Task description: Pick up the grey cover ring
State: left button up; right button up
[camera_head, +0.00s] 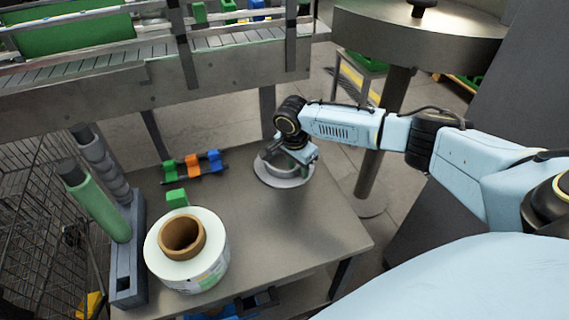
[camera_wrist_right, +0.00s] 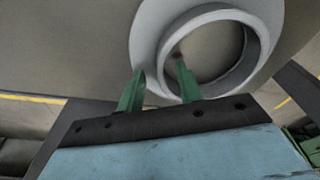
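The grey cover ring (camera_head: 283,181) lies flat on the metal table, near its back right edge. It has a wide flat flange and a raised round collar, which show in the right wrist view (camera_wrist_right: 151,27). My right gripper (camera_head: 289,161) is over the ring and hides part of it in the head view. In the right wrist view its two green fingers (camera_wrist_right: 160,66) are apart. The left finger is over the flange outside the collar, and the right finger overlaps the collar opening. I cannot tell whether either finger touches the ring. My left gripper is not in view.
A large white label roll (camera_head: 206,260) with a brown core stands at the table's front left. Beside it is a dark holder (camera_head: 127,275) with a green roller. Small coloured clips (camera_head: 192,163) and a green block (camera_head: 176,198) lie behind. A conveyor (camera_head: 210,75) runs along the back.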

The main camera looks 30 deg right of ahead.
jog(key=shift+c, duration=0.3)
grip_shut()
